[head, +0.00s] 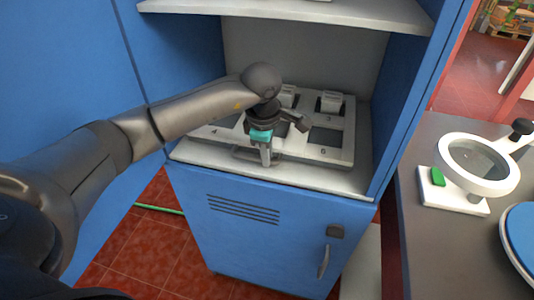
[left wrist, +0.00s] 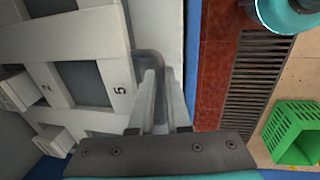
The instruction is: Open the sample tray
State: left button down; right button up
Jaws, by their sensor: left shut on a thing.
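The sample tray (head: 349,140) is a pale grey unit with numbered dark windows and white clips, lying on the open shelf of the blue cabinet. A grey bar handle (head: 243,156) sits along its front edge. In the left wrist view the tray (left wrist: 107,50) fills the left side, with the numbers 2 and 5 showing, and the bent handle (left wrist: 149,57) runs up to the fingers. My left gripper (head: 266,158) points down at the tray's front and is shut on the handle; its fingers also show in the left wrist view (left wrist: 158,88). My right gripper is not in view.
A white shelf (head: 290,12) hangs above the tray. The cabinet's blue side walls (head: 418,100) close in both sides. A dark counter at right holds a white ring magnifier (head: 480,187). The left wrist view shows a green basket (left wrist: 290,133) and a floor grate (left wrist: 261,85).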

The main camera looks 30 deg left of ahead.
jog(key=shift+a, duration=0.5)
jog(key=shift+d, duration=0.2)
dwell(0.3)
